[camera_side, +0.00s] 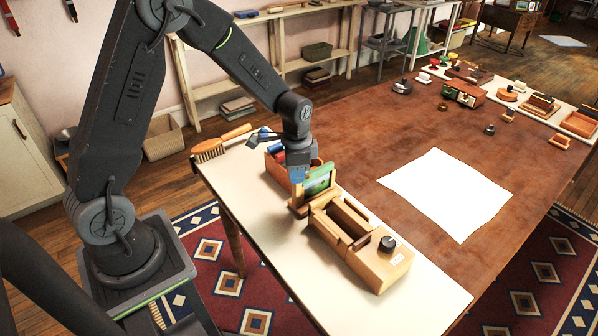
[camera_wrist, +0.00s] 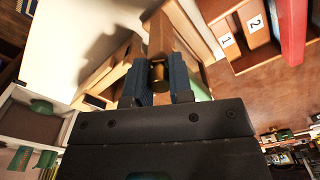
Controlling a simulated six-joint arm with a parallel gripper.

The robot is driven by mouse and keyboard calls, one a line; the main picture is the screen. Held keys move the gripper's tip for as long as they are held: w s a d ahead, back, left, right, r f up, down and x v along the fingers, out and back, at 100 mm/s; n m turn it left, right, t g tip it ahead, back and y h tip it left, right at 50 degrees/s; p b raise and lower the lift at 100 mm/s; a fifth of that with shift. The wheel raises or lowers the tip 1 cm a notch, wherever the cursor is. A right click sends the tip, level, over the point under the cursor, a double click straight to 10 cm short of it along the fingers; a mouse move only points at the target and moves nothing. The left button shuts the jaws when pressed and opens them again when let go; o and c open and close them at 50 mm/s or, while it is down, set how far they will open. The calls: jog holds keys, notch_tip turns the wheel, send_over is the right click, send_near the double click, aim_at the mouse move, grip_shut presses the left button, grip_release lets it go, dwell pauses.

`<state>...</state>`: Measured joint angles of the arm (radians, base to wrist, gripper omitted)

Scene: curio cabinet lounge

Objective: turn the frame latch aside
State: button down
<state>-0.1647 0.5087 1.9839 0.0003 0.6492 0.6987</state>
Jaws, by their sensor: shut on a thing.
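My gripper (camera_wrist: 160,72) is shut on a small brass-coloured piece (camera_wrist: 158,76), seemingly the frame latch, between its two blue fingers in the wrist view. A light wooden bar runs just beyond it. In the side view my gripper (camera_side: 298,174) points down at the upright wooden frame with a green picture (camera_side: 319,184), at its left edge. The latch is hidden there by the fingers, and its turn angle cannot be told.
A wooden box with a dark knob (camera_side: 388,244) stands just in front of the frame. A red-brown box (camera_side: 276,168) with coloured items is behind it, near a brush (camera_side: 208,150). White paper (camera_side: 450,190) lies on the brown tabletop to the right. Numbered slots (camera_wrist: 228,42) show in the wrist view.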

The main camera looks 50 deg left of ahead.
jog(key=m, duration=1.1)
jog(key=shift+m, duration=0.4)
jog(key=c, duration=0.9)
grip_release()
jog(key=shift+c, duration=0.2)
